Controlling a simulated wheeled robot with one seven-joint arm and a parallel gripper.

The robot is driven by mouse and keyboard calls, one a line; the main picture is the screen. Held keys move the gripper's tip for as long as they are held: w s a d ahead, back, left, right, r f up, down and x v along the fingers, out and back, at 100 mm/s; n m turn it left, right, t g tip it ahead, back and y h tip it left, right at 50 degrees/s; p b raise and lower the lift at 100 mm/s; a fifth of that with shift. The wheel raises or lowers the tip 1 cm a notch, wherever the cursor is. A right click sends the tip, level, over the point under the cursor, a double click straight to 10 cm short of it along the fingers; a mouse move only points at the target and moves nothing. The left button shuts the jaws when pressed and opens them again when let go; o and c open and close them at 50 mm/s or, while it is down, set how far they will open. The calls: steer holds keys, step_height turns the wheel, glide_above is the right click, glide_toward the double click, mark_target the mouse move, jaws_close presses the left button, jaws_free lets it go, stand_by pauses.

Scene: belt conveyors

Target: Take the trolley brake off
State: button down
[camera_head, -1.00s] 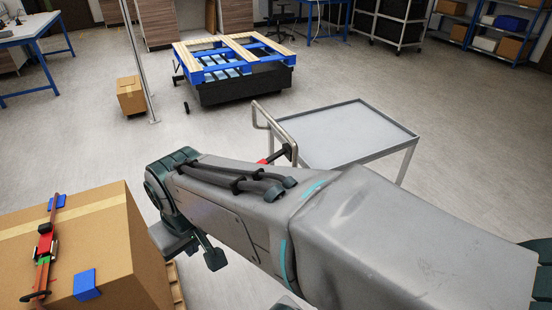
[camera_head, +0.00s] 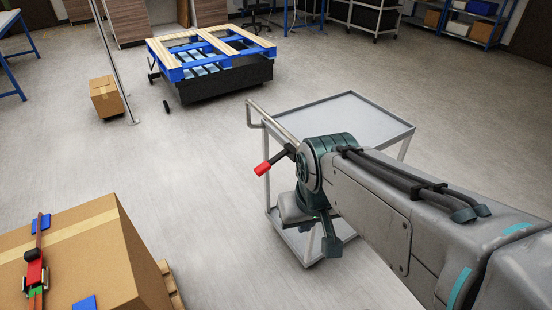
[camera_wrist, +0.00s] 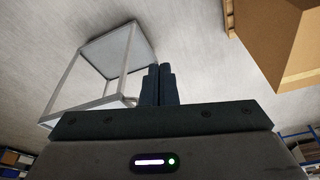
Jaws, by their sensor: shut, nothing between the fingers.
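The grey trolley (camera_head: 340,118) stands right of centre in the head view, with a flat top, a lower shelf and a bent handle (camera_head: 272,122) on its left side. A dark lever with a red grip (camera_head: 263,169) sticks out to the left below the handle, apparently the brake. My arm covers the lever's inner end and part of the trolley. In the wrist view my gripper (camera_wrist: 160,68) is shut and empty, its dark fingers side by side. The trolley (camera_wrist: 74,75) is to the left of the fingers there. I cannot make out the lever in that view.
A large strapped carton (camera_head: 95,245) stands at lower left. A small carton (camera_head: 106,97) is beside a thin pole (camera_head: 118,60). A blue pallet (camera_head: 215,55) rests on a dark base behind. Shelving lines the back. The floor between is clear.

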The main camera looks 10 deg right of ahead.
steer(key=w+a+f+m+g+y+b, duration=0.1)
steer(key=w+a+f+m+y+b, duration=0.3)
steer(key=f+y, duration=0.4)
steer(key=w+a+f+m+g+y+b, duration=0.2)
steer(key=w+a+f+m+y, duration=0.4)
steer(key=f, duration=0.3)
steer(key=w+d+f+m+t+h+b, duration=0.2)
steer(key=w+d+f+m+t, duration=0.3)
steer(key=w+d+m+t, duration=0.3)
steer(key=w+d+f+m+t+h+b, duration=0.2)
steer(key=w+d+f+m+t+h, duration=0.2)
steer(key=t, duration=0.7)
steer(key=w+d+f+m, duration=0.2)
steer(key=w+d+m, duration=0.2)
steer(key=m, duration=0.1)
steer(key=shift+w+r, duration=0.1)
